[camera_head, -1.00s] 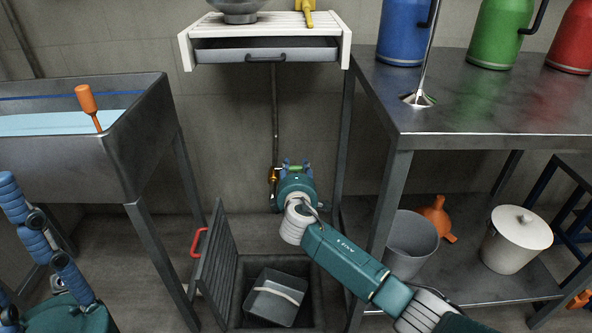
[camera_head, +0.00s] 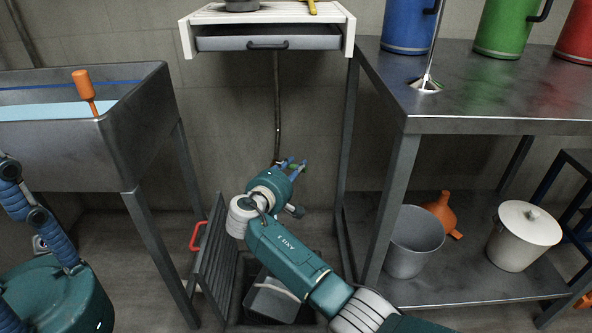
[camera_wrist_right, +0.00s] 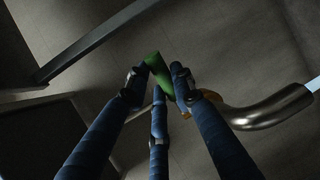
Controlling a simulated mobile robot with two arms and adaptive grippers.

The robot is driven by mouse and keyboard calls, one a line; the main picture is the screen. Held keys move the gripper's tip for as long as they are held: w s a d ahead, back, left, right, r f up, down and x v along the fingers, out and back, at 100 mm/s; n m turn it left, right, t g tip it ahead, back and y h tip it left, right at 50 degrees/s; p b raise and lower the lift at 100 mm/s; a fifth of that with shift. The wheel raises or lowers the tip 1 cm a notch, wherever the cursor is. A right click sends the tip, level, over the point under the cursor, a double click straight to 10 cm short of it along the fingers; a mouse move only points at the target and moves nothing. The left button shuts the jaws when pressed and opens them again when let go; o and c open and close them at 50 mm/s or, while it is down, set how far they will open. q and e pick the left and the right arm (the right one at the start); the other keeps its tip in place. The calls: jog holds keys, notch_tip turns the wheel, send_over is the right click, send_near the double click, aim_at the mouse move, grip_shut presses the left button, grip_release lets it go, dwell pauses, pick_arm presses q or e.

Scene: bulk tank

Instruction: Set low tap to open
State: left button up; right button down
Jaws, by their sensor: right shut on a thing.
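The low tap sits at the lower end of a thin vertical pipe (camera_head: 277,110) on the back wall. Its green handle (camera_wrist_right: 158,72) shows between the blue fingers in the right wrist view, with a brass-coloured body (camera_wrist_right: 209,96) beside it and a curved metal pipe (camera_wrist_right: 270,108) to the right. My right gripper (camera_head: 289,163) is shut on the green handle. In the head view the gripper and its wrist hide most of the tap. My left arm shows at the left edge, but its fingertips are out of view.
An open floor pit with a raised grate (camera_head: 216,262) and red handle (camera_head: 198,236) lies below; a grey bin (camera_head: 268,303) stands in it. A metal sink (camera_head: 150,112) is left. A steel table (camera_head: 480,110) with a lower shelf, holding a grey bucket (camera_head: 414,250), is right.

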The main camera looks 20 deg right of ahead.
jog(key=c, duration=1.5)
grip_release()
jog(key=shift+f, duration=0.1)
jog(key=v, duration=1.2)
